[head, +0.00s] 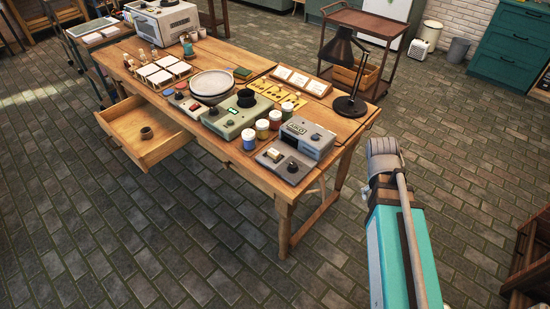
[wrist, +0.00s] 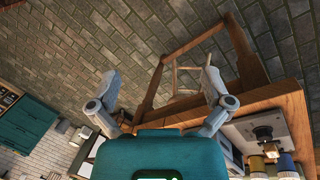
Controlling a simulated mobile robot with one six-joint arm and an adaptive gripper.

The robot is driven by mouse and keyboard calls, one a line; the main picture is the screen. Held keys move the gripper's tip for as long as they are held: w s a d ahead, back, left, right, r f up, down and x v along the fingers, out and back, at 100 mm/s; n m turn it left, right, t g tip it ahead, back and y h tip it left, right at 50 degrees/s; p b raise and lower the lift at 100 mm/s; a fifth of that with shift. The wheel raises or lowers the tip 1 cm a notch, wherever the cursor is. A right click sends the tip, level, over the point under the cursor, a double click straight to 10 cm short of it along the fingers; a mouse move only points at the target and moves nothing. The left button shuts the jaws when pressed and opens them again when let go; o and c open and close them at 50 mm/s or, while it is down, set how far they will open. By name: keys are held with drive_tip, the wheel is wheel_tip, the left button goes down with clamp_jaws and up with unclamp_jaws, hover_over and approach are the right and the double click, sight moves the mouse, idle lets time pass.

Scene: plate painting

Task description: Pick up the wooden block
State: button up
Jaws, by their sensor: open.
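A small tan block (head: 274,155), which looks like the wooden block, sits on a low grey device at the near right end of the wooden table (head: 232,68). In the wrist view a small tan and dark piece (wrist: 263,133), probably the same block, shows on a pale device at the right. My gripper (wrist: 160,82) is open, with two grey fingers spread wide and nothing between them. It is apart from the block, which lies to the right of the fingers in that view. In the head view my arm shows at the right, but I cannot make out the fingers.
Paint jars (head: 262,129), a grey box with a dial (head: 308,137), a green scale (head: 237,117) and a black lamp (head: 346,75) crowd the tabletop near the block. An open drawer (head: 152,137) juts out at the left. The brick floor (head: 170,250) in front is clear.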

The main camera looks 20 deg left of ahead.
drive_tip(key=w+a+f+n+t+h+b, duration=0.2)
drive_tip(key=w+a+f+n+h+b, duration=0.15)
drive_tip(key=a+n, duration=0.5)
drive_tip(key=n+t+b, duration=0.6)
drive_tip(key=n+b, duration=0.1)
drive_tip(key=n, duration=0.4)
approach(273, 154)
drive_tip(key=d, duration=0.4)
drive_tip(key=d+f, duration=0.1)
drive_tip(key=d, duration=0.2)
drive_tip(key=d+f, duration=0.1)
drive_tip(key=d, duration=0.3)
drive_tip(key=shift+d+f, duration=0.2)
drive_tip(key=shift+d, duration=0.1)
drive_tip(key=s+a+n+t+b, duration=0.3)
drive_tip(key=a+n, duration=0.3)
drive_tip(key=a, duration=0.5)
drive_tip(key=shift+s+a+r+t+y, duration=0.3)
drive_tip(key=shift+a+r+t+y, duration=0.05)
drive_tip(key=shift+a+r+t, duration=0.1)
drive_tip(key=shift+w+d+f+n, duration=0.1)
drive_tip(key=shift+d+n, duration=0.05)
drive_tip(key=shift+n, duration=0.1)
drive_tip(key=b+x, duration=0.3)
drive_tip(key=x, duration=0.4)
drive_tip(key=shift+w+d+f, duration=0.1)
drive_tip(key=shift+w+f, duration=0.1)
drive_tip(key=shift+w, duration=0.15)
drive_tip(key=shift+w+d, duration=0.15)
drive_tip(key=shift+w, duration=0.1)
